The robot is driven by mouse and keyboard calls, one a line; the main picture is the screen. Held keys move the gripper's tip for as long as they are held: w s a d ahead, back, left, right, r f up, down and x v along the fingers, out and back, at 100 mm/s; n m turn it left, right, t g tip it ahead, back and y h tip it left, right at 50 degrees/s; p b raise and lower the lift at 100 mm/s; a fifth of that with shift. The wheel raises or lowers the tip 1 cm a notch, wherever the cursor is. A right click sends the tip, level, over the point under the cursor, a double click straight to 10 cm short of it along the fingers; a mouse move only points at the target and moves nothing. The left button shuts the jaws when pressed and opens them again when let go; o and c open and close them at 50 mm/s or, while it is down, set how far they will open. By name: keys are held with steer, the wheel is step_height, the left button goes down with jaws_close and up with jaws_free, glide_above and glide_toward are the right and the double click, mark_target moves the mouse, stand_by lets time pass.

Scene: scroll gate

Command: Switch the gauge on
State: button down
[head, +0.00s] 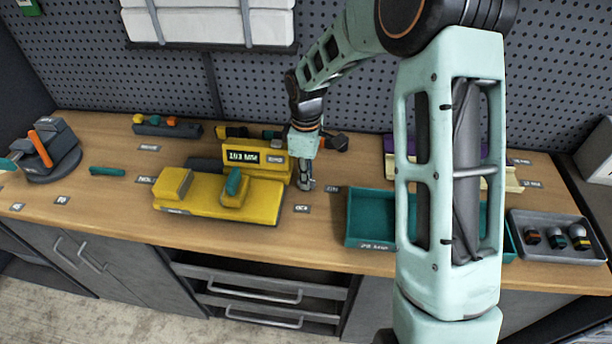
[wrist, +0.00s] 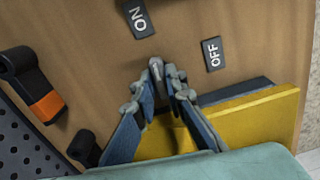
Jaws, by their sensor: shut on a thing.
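The yellow gauge (head: 272,171) stands on the bench with a dark lit display (head: 243,156) facing the front. An ON label (wrist: 138,18) and an OFF label (wrist: 213,54) lie on the bench beyond the fingertips. The lever's tip points between the two labels.
A yellow fixture (head: 210,195) with a teal knob (head: 235,183) stands front left of the gauge. A teal tray (head: 368,244) lies to the right, partly behind my arm. A dark tool with an orange band (wrist: 42,103) lies near the gripper.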

steer(key=shift+n, duration=0.6)
steer(key=c, duration=2.2)
jaws_free()
steer(key=shift+c, duration=0.2)
steer(key=shift+r, duration=0.1)
step_height(320, 180, up, 12)
